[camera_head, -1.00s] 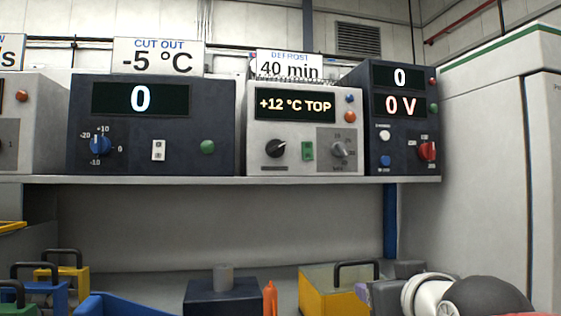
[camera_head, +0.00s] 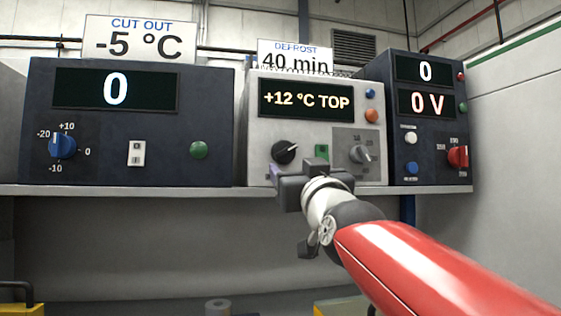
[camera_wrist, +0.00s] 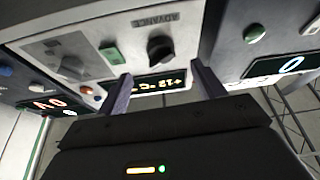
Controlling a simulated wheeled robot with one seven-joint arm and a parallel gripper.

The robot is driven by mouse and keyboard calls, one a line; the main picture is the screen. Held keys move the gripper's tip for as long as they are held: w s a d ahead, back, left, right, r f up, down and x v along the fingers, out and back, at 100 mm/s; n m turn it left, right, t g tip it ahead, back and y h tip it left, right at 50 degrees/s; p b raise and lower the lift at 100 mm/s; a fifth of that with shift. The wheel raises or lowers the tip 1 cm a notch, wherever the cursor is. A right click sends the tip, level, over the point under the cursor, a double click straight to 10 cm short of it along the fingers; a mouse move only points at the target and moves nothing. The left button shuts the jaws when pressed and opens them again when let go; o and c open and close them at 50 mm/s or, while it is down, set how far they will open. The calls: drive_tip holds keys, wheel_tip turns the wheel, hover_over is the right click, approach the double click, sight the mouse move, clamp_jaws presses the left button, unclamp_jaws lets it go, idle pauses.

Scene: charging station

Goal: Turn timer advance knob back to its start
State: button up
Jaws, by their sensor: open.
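The timer advance knob (camera_head: 285,151) is a round black knob on the light-grey box (camera_head: 255,120), below the "+12 °C TOP" display. A pale mark on it points to the upper right. In the wrist view, the knob (camera_wrist: 161,49) sits under an "ADVANCE" label, with the panel seen upside down. My gripper (camera_head: 287,172) is just in front of and below the knob in the head view. In the wrist view, its two fingers (camera_wrist: 164,84) are spread wide and empty, with the knob beyond and between them. I see no contact.
A green switch (camera_head: 321,152) and a grey knob (camera_head: 360,153) are right of the knob. Dark boxes flank the light-grey one: one with a blue knob (camera_head: 62,145), one with a red knob (camera_head: 458,157). The shelf edge (camera_head: 150,190) runs below.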

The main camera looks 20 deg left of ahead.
sight(287, 157)
drive_tip(key=p+x, duration=0.3)
drive_tip(key=x, duration=0.4)
drive_tip(key=shift+s+r, duration=0.1)
drive_tip(key=shift+r, duration=0.1)
drive_tip(key=shift+w+a+r, duration=0.1)
drive_tip(key=shift+w+a, duration=0.15)
drive_tip(key=shift+w, duration=0.2)
drive_tip(key=c, duration=1)
drive_tip(key=shift+d+f+n+b, duration=0.2)
drive_tip(key=shift+n+b, duration=0.2)
drive_tip(key=shift+b, duration=0.25)
